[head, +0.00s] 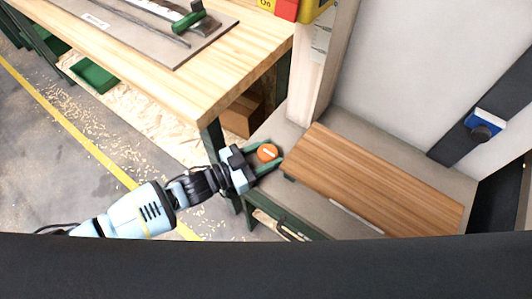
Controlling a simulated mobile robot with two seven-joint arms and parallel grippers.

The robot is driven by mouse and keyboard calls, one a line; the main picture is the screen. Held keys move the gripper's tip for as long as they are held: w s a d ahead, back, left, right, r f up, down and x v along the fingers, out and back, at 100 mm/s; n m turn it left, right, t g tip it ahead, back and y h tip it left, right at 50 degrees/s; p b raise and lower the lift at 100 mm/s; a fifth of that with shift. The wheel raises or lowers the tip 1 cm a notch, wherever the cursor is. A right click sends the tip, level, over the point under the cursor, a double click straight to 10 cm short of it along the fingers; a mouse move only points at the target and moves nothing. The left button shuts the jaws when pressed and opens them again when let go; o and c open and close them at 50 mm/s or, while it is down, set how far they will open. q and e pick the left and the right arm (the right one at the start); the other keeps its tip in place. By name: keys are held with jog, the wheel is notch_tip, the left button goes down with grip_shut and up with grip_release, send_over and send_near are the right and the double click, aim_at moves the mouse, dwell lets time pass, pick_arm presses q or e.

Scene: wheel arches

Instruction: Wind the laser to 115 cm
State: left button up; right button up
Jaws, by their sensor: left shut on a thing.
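An orange round knob (267,152) with a pale mark on top sits at the left end of a wooden board. My left gripper (264,158) reaches in from the left and is shut on the knob, with one green finger on each side of it. A blue, white and black device (484,125) sits on a dark strip on the pale panel at the right; I cannot tell whether it is the laser. No readable centimetre scale shows. My right gripper is not in view.
A wooden workbench (245,50) with green legs stands at the upper left, with a grey plate and tools on it. The brown wooden board (375,180) lies right of my gripper. A cardboard box (240,117) is under the bench. Wood shavings litter the floor.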

pick_arm(q)
jog(key=o, duration=1)
jog(key=shift+a, duration=0.1)
jog(key=v, duration=0.7)
jog(key=shift+s+a, duration=0.2)
jog(key=shift+a, duration=0.05)
